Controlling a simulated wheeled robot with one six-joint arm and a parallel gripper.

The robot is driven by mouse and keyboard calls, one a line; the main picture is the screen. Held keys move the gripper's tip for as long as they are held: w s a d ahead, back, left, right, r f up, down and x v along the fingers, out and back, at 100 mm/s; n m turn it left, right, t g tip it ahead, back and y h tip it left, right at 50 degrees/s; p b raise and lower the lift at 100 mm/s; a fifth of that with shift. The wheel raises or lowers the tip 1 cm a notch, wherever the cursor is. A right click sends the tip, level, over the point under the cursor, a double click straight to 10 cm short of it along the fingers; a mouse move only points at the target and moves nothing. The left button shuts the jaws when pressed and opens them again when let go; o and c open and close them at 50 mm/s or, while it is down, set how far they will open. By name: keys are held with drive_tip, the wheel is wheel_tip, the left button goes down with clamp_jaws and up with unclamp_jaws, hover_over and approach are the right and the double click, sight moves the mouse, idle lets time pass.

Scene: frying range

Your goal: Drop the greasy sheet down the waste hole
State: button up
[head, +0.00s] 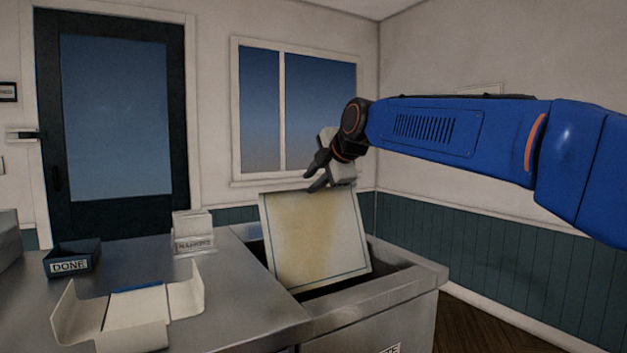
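The greasy sheet (315,240) is a pale square with a blue border line and a yellow-brown stain. It hangs nearly upright, slightly tilted, over the waste hole (392,279) in the steel counter at the right. Its lower edge is at or just inside the dark opening; the exact depth is hard to tell. My gripper (317,186) is at the sheet's top edge and appears shut on it. The fingers are small and dark here, and the far finger is partly hidden.
On the counter (240,310) at the left are an open white folded carton (136,307), a dark tray marked DONE (70,262) and a small white labelled box or stack (193,233). A window and a door are behind.

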drive_tip(key=v, duration=1.7)
drive_tip(key=shift+d, duration=0.15)
drive_tip(key=shift+s, duration=0.1)
drive_tip(key=s+d+f+m+g+h, duration=0.1)
drive_tip(key=s+d+f+m+h, duration=0.1)
drive_tip(key=s+d+f+m, duration=0.6)
drive_tip(key=s+d+f+m+g+h, duration=0.2)
drive_tip(key=s+d+f+m, duration=0.6)
drive_tip(key=f, duration=1.5)
drive_tip(key=s+d+f+m+g+h, duration=0.1)
drive_tip(key=s+d+f+m+h, duration=0.1)
drive_tip(key=s+d+f+m, duration=0.6)
drive_tip(key=s+d+f, duration=0.2)
drive_tip(key=s+f, duration=0.3)
drive_tip(key=f, duration=0.3)
drive_tip(key=shift+s+d+m+g, duration=0.3)
drive_tip(key=shift+d+m+g, duration=0.05)
drive_tip(key=shift+m+g, duration=0.05)
